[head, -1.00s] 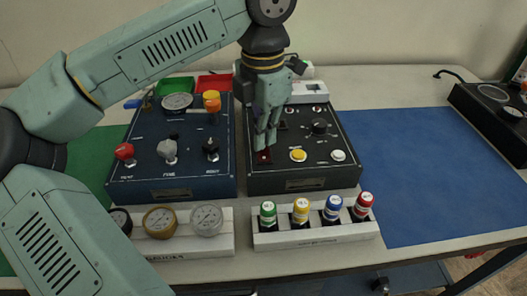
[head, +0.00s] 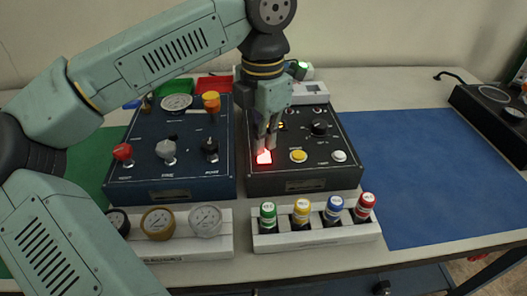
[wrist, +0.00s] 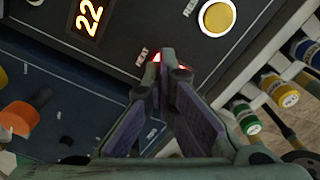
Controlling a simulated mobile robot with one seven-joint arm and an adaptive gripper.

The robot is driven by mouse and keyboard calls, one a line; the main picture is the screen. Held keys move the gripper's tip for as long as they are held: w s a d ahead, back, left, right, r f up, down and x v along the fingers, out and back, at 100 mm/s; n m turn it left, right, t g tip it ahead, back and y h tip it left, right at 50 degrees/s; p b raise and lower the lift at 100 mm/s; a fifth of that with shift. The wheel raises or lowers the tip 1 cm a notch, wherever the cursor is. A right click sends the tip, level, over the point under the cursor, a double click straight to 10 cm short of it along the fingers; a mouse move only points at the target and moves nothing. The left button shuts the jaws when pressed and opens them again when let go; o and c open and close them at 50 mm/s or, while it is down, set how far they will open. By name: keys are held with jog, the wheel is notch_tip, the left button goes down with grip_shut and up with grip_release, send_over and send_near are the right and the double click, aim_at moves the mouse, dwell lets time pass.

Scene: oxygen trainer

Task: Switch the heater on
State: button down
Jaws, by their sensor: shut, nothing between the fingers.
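The heater switch (head: 264,157) is at the front left of the dark control box (head: 330,180) and glows red in the head view. In the wrist view its red glow (wrist: 156,57) shows beside the fingertips, near the label "HEAT". My gripper (head: 267,147) is shut and empty, pointing down with its tips at the switch. In the wrist view my gripper (wrist: 168,60) covers most of the switch, so I cannot tell whether the tips touch it. An orange display (wrist: 89,17) on the same box is lit and reads "22".
A yellow button (head: 298,156), a white button (head: 339,156) and a black knob (head: 319,128) are close by on the box. A blue valve box (head: 190,186) stands to the left. A rack of capped vials (head: 315,240) is in front. The blue mat (head: 430,170) is clear.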

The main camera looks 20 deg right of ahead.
jog(key=shift+r+p, duration=2.45)
jog(key=shift+r, duration=1.05)
